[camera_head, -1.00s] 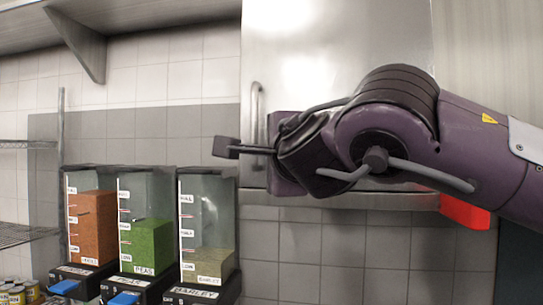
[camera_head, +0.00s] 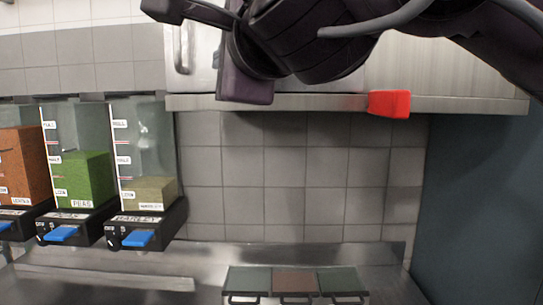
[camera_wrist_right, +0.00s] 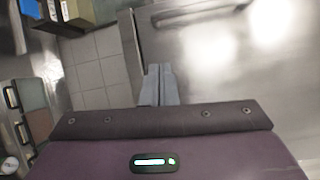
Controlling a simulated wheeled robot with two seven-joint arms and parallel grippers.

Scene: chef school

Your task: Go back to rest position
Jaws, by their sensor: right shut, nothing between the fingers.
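My right gripper (camera_head: 185,10) is at the top of the head view, its arm coming in from the upper right. It is in front of the metal cabinet (camera_head: 202,60) and its handle, and holds nothing. In the right wrist view my gripper's fingers (camera_wrist_right: 158,85) are together, in front of the cabinet door. My left gripper is not in any view.
Dispensers with peas (camera_head: 85,180) and barley (camera_head: 148,192) stand at the left beside one with orange-brown contents (camera_head: 22,170). A red block (camera_head: 389,103) is at the cabinet's lower edge. Handled containers (camera_head: 295,282) sit on the steel counter (camera_head: 200,260). The tiled wall between is clear.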

